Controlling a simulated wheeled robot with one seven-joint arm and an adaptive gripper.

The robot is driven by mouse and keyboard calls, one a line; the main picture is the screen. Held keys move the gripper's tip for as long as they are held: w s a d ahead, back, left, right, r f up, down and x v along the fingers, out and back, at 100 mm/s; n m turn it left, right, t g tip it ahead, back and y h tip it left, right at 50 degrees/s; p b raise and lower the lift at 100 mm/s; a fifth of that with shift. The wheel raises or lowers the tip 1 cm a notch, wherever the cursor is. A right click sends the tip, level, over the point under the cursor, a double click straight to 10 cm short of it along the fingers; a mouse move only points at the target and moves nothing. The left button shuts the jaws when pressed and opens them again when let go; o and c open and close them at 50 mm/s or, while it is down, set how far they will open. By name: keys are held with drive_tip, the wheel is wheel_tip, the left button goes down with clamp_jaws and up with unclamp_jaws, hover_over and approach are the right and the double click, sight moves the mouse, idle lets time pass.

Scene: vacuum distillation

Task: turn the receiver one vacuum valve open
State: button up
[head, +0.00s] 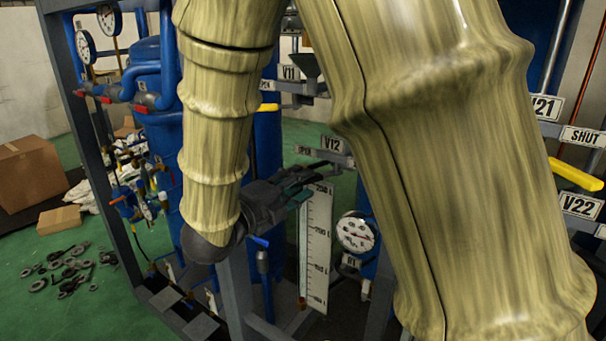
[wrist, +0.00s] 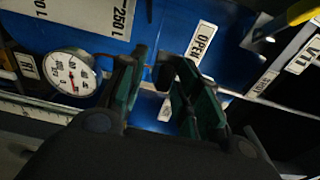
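My gripper (head: 312,180) reaches in front of the blue tank, just below the V12 label (head: 333,145) and an OPEN label (head: 303,150). In the wrist view its green-padded fingers (wrist: 158,95) stand apart, with the OPEN label (wrist: 202,42) beyond them. The valve itself is mostly hidden by the fingers, and I cannot tell contact. The gauge (head: 357,231) above the R1 label (head: 350,262) is below right of my gripper; this dial (wrist: 72,75) also shows left of the fingers.
A scale strip (head: 316,240) hangs below my gripper. A yellow handle (head: 268,107) is by the V11 label (head: 289,72); another yellow handle (head: 575,174) is above the V22 label (head: 580,205). A blue-handled valve (head: 260,242) is close under my wrist. Cardboard boxes (head: 28,172) lie left.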

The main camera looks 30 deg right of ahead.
drive_tip(key=shift+x, duration=1.1)
drive_tip(key=shift+c, duration=0.5)
clamp_jaws()
